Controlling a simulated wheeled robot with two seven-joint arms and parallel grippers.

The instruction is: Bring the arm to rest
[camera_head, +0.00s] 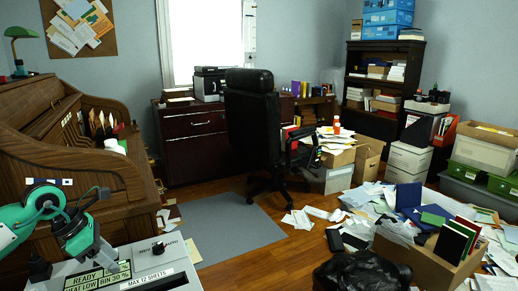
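My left arm, teal and dark grey, comes in from the left edge and bends over the near end of the shredder. Its gripper end (102,256) is low at the left, just above or against the shredder's top; I cannot tell whether it touches. The fingers are small and unclear, and I see nothing held. The grey shredder (178,262) stands at the bottom left, with a green display reading READY and BIN 30 %, a MAX 12 SHEETS label and a dark knob. My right gripper is not in view.
A wooden roll-top desk (135,190) stands close behind my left arm. A black office chair (252,120) stands on a grey mat (225,228). Loose papers, a cardboard box (425,262) and a black bag (360,272) crowd the right floor. Bare floor shows in the middle.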

